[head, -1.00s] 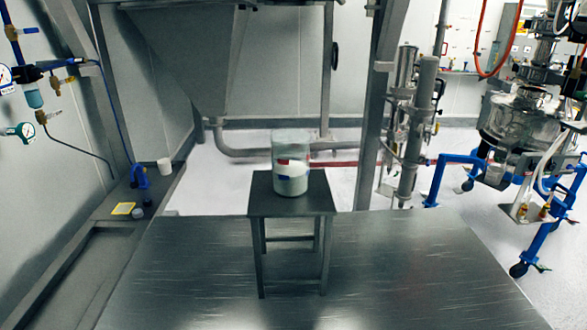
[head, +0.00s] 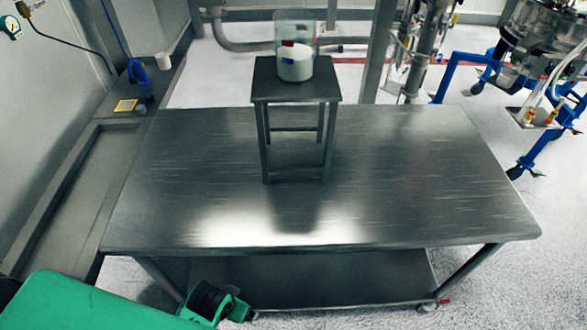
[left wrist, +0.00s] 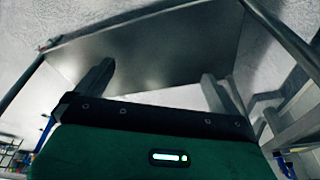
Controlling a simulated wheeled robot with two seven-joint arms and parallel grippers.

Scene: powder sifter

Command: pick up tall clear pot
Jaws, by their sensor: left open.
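The tall clear pot (head: 296,48) stands upright on a small dark metal stool (head: 296,90) at the top middle of the head view. White powder fills its lower part, and small red and blue marks show on its side. My left gripper (head: 238,306), on a green arm, is low in front of the table, well below and apart from the pot. In the left wrist view its two fingers (left wrist: 155,85) are spread, with nothing between them. The pot cannot be made out in that view. My right gripper is not in view.
The stool stands on a wide steel table (head: 400,190) with a lower shelf (head: 340,278); the tabletop around it is bare. Blue-framed equipment (head: 470,75) stands at right.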

